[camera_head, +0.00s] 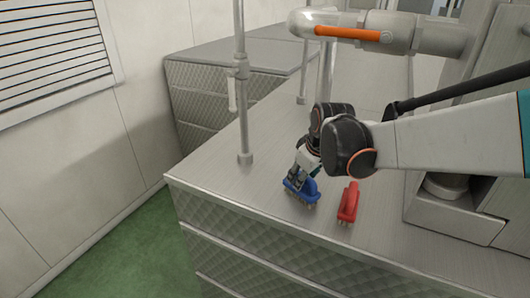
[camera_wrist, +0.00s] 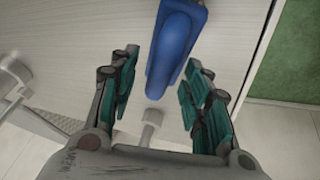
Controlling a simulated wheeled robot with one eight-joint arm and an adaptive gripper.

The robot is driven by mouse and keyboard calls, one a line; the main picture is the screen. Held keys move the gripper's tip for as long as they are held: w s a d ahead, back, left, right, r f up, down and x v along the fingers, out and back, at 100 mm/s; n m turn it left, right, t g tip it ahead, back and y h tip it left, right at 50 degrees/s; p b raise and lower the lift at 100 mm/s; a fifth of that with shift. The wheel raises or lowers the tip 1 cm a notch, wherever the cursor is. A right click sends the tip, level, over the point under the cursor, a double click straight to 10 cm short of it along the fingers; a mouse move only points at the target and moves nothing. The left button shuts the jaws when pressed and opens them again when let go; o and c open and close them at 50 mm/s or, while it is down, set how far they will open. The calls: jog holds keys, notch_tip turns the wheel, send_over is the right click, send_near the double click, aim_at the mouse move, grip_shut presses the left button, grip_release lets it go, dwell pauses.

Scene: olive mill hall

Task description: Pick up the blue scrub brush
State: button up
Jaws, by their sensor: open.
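The blue scrub brush (camera_head: 302,191) lies on the metal counter near its front edge in the head view. My gripper (camera_head: 296,181) is right above and beside it, pointing down. In the wrist view the blue brush (camera_wrist: 174,48) shows its long handle, which reaches between the two green-padded fingers of my gripper (camera_wrist: 157,95). The fingers are spread, with a gap on each side of the handle. Whether either finger touches the brush I cannot tell. Part of the brush is cut off by the top of the wrist view.
A red brush (camera_head: 348,203) lies just right of the blue one on the counter (camera_head: 240,192). A vertical metal post (camera_head: 241,100) rises from the counter to the left. A grey machine housing (camera_head: 455,222) stands at the right. Green floor (camera_head: 120,245) lies beyond the counter's edge.

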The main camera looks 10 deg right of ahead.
grip_shut()
dwell(0.3)
notch_tip(320, 180, up, 20)
dwell(0.6)
jog(key=c, duration=1)
grip_release()
jog(key=shift+c, duration=0.2)
